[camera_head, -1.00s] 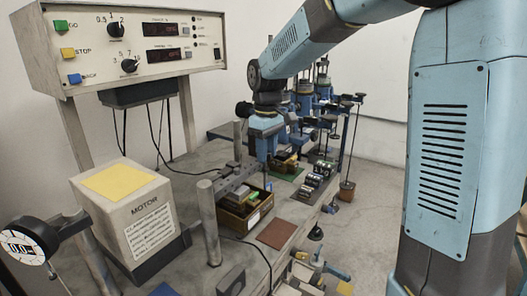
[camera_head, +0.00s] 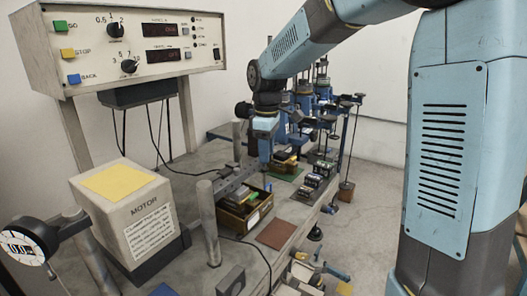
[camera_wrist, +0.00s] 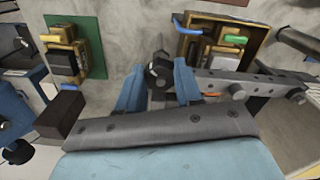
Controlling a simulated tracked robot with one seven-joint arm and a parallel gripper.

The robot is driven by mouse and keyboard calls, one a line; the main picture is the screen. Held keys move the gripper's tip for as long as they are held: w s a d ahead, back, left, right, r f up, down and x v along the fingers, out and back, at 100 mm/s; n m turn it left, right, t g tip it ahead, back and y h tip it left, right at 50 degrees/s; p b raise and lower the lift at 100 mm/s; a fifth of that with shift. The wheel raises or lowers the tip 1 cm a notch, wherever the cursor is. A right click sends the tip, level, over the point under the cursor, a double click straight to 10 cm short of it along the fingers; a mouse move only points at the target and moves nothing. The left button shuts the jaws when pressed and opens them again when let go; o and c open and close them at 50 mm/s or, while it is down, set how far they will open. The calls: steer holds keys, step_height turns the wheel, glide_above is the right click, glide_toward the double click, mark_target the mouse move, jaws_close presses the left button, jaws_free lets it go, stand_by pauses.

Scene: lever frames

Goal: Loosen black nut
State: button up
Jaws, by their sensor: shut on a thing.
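The black nut (camera_wrist: 158,72) shows in the wrist view as a dark hexagonal piece between the two blue fingers of my gripper (camera_wrist: 160,84). It is at the left end of a grey metal bar (camera_wrist: 245,84) with several holes or bolts. My gripper is shut on the nut. In the head view my gripper (camera_head: 265,150) points down at the bench beside the bar (camera_head: 236,180). The nut itself is too small and hidden there to make out.
A wooden box (camera_head: 247,213) with coloured pieces stands close below the bar. A brown mat (camera_head: 276,234) lies on the bench to the right. A motor box (camera_head: 150,222), an upright post (camera_head: 207,222) and a control panel (camera_head: 135,45) are at the left. Clamped machines stand behind.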

steer(key=shift+w+d+r, duration=0.1)
steer(key=shift+d, duration=0.05)
steer(key=o, duration=0.8)
steer(key=shift+o, duration=1.2)
step_height(320, 180, up, 14)
steer(key=shift+f, duration=0.2)
